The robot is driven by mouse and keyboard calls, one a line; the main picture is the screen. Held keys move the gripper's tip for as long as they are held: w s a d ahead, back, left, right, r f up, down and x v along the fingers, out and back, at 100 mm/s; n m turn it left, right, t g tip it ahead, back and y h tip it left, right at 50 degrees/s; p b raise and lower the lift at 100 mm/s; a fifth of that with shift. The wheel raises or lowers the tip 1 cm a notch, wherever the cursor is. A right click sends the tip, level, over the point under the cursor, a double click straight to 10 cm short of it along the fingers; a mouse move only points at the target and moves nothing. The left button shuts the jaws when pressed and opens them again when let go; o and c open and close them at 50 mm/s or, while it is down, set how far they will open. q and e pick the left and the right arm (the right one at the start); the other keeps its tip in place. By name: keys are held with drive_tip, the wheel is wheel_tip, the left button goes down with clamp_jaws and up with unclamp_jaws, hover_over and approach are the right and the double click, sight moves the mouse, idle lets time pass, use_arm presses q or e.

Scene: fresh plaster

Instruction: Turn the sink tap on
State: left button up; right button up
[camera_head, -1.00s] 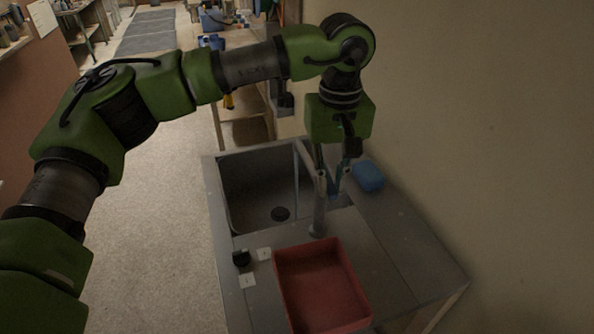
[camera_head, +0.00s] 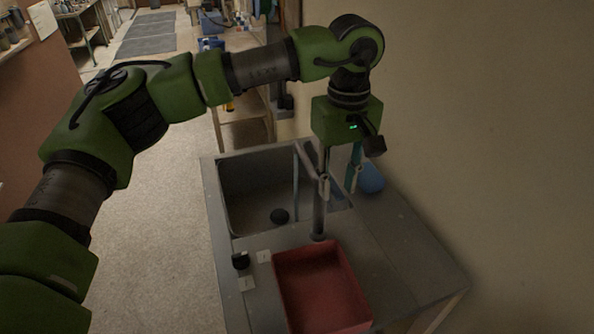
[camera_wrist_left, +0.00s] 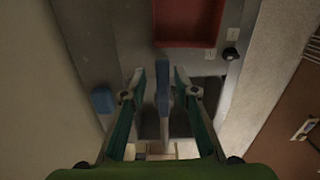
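The grey tap has an upright post (camera_head: 319,215) on the counter behind the red tray, with a spout reaching over the sink basin (camera_head: 240,185). A black knob (camera_head: 240,260) sits on the counter's left side near white labels; it also shows in the left wrist view (camera_wrist_left: 231,53). My left gripper (camera_head: 340,182) points down over the tap, its fingers apart and empty. In the left wrist view a blue-grey bar (camera_wrist_left: 162,95), seemingly the tap, lies between the open fingers (camera_wrist_left: 160,82); contact cannot be told. My right gripper is out of view.
A red tray (camera_head: 276,285) stands on the counter (camera_head: 400,255) in front of the tap. A blue block (camera_head: 371,180) lies right of the tap, near the wall (camera_head: 480,120). A dark round drain (camera_head: 279,216) is in the basin. Open floor lies left.

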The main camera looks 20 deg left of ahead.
sight(336, 188)
use_arm(q)
wheel_tip(336, 188, up, 12)
drive_tip(key=p, duration=0.8)
drive_tip(key=shift+a, duration=0.1)
drive_tip(key=shift+s, duration=0.1)
